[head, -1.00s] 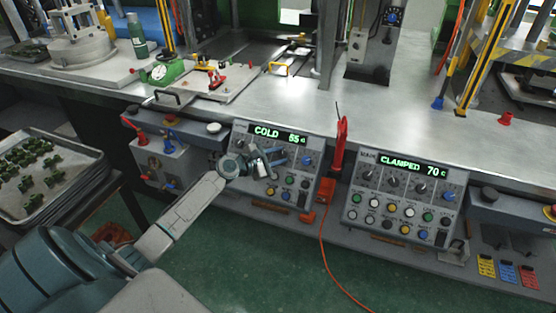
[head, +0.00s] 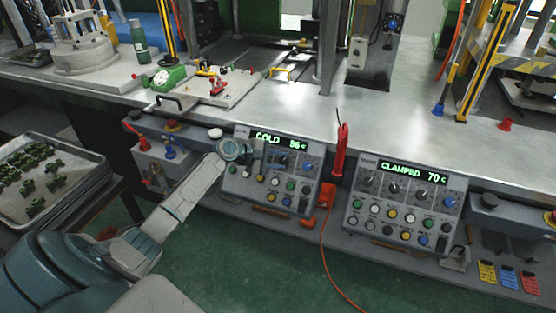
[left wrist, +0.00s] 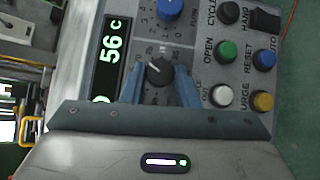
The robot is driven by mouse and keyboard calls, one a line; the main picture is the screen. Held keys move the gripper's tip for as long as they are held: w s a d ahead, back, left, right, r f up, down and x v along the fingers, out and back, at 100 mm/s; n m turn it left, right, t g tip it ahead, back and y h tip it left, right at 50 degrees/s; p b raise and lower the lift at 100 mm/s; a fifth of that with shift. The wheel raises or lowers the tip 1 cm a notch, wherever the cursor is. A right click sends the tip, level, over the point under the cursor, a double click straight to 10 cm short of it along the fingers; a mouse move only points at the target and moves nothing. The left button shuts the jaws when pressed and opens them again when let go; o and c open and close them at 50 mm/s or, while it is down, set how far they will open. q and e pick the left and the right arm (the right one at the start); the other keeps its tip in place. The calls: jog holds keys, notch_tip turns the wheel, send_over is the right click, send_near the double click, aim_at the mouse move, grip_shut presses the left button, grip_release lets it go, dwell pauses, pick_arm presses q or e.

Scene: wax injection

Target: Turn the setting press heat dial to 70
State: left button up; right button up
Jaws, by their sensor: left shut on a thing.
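The left control panel (head: 233,186) has a green display (head: 280,141) that reads COLD and 56 c. The 56 c also shows sideways in the left wrist view (left wrist: 112,52). My left gripper (left wrist: 160,84) is shut on a dark dial (left wrist: 158,72) beside that display, one blue finger on each side of the knob. The knob's pale pointer mark aims to the upper left in the left wrist view. In the head view my left gripper (head: 266,164) lies over the panel's upper part and largely hides the dial. My right gripper is not in view.
A blue knob (left wrist: 169,8) sits beside the held dial, with several push buttons nearby. The right panel (head: 352,205) reads CLAMPED 70 c. A red tool (head: 340,152) with an orange cable stands between the panels. A tray of green parts (head: 88,167) is at left.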

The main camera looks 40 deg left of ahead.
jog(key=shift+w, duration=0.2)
pick_arm(q)
jog(key=o, duration=1)
jog(key=shift+c, duration=0.2)
jog(key=shift+s+a+r, duration=0.1)
jog(key=shift+s+a, duration=0.05)
jog(key=shift+s, duration=0.05)
jog(key=v, duration=1)
jog(key=shift+b, duration=0.45)
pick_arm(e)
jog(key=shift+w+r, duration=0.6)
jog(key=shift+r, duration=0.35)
pick_arm(q)
jog(key=shift+s, duration=0.1)
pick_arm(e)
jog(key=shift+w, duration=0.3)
